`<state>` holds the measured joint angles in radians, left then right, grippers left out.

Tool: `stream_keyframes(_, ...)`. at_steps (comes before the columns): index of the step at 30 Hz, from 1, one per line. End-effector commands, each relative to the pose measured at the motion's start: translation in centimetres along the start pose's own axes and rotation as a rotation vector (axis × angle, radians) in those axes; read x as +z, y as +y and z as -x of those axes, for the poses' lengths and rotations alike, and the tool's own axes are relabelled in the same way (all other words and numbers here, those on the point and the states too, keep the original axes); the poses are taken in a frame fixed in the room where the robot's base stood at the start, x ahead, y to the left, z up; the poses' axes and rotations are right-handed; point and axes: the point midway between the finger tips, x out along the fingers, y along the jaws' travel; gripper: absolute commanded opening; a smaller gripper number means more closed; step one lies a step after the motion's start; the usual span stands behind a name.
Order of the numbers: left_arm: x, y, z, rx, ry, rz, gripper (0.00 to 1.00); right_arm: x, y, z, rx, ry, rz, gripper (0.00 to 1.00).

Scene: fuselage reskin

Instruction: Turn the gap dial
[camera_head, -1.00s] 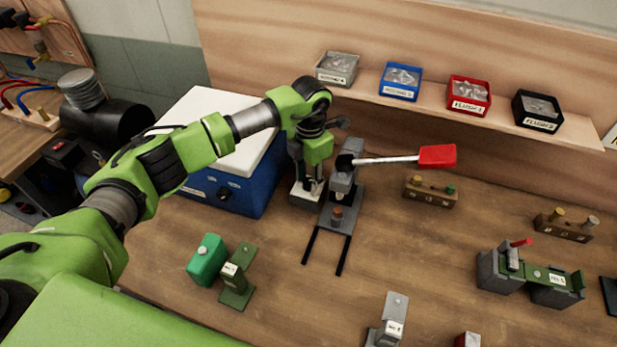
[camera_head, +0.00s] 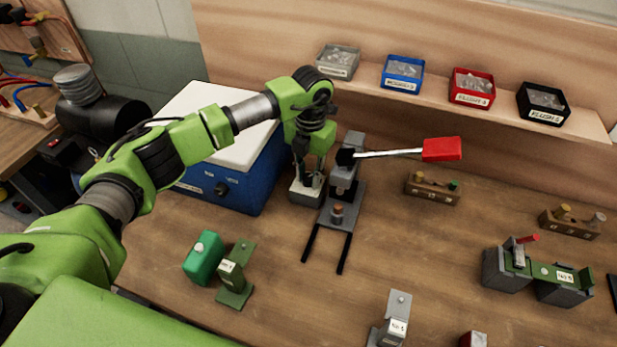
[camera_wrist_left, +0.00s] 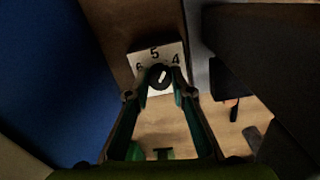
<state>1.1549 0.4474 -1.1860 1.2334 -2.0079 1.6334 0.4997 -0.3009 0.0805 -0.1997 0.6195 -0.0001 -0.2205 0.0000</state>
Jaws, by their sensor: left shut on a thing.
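The gap dial (camera_wrist_left: 159,76) is a dark round knob with a white pointer mark, on a white plate (camera_wrist_left: 145,60) numbered 6, 5 and 4 in the left wrist view. The pointer leans to the upper left, between the 5 and the 6. My left gripper (camera_wrist_left: 158,84) is shut on the dial, a finger on either side. In the head view my left gripper (camera_head: 308,184) reaches down beside the grey press (camera_head: 346,180), which has a red-handled lever (camera_head: 441,149); the dial is hidden there. My right gripper is not in view.
A blue box with a white lid (camera_head: 228,185) stands left of my gripper. A shelf behind holds several bins (camera_head: 403,76). Green blocks (camera_head: 204,258), a small wooden rack (camera_head: 432,190) and a grey-green fixture (camera_head: 508,270) stand on the bench.

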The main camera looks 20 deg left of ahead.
Motion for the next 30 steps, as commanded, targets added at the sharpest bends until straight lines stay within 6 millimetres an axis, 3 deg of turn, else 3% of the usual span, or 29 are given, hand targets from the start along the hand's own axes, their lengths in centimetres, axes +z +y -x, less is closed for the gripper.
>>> stream_keyframes(12,0.1,0.0,-0.1,0.000,0.006,0.395,0.00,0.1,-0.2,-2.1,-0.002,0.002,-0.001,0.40)
stream_keyframes(30,0.2,0.1,0.0,-0.001,0.020,0.965,0.00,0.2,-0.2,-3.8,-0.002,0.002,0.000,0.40)
